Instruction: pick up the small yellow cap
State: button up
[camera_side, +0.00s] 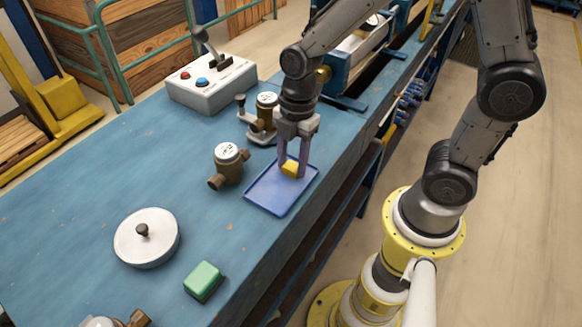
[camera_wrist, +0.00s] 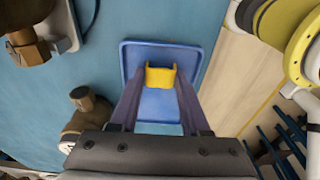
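The small yellow cap (camera_side: 290,167) is at the blue tray (camera_side: 262,194), near the tray's back right part in the side view. My gripper (camera_side: 293,172) points down over the tray with a finger on each side of the cap. In the wrist view the yellow cap (camera_wrist: 161,77) fills the space between the fingertips of my gripper (camera_wrist: 162,72), with no gap seen on either side. The fingers look closed on it. The blue tray (camera_wrist: 158,106) lies behind it. I cannot tell whether the cap still touches the tray floor.
A brass meter (camera_side: 228,166) stands just left of the tray, and another brass meter on a stand (camera_side: 262,120) is behind it. A control box (camera_side: 210,84), a round white lid (camera_side: 146,238) and a green block (camera_side: 203,279) are on the blue bench. The bench edge runs close to the tray's right.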

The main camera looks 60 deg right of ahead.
grip_shut()
jog(key=shift+r, duration=0.15)
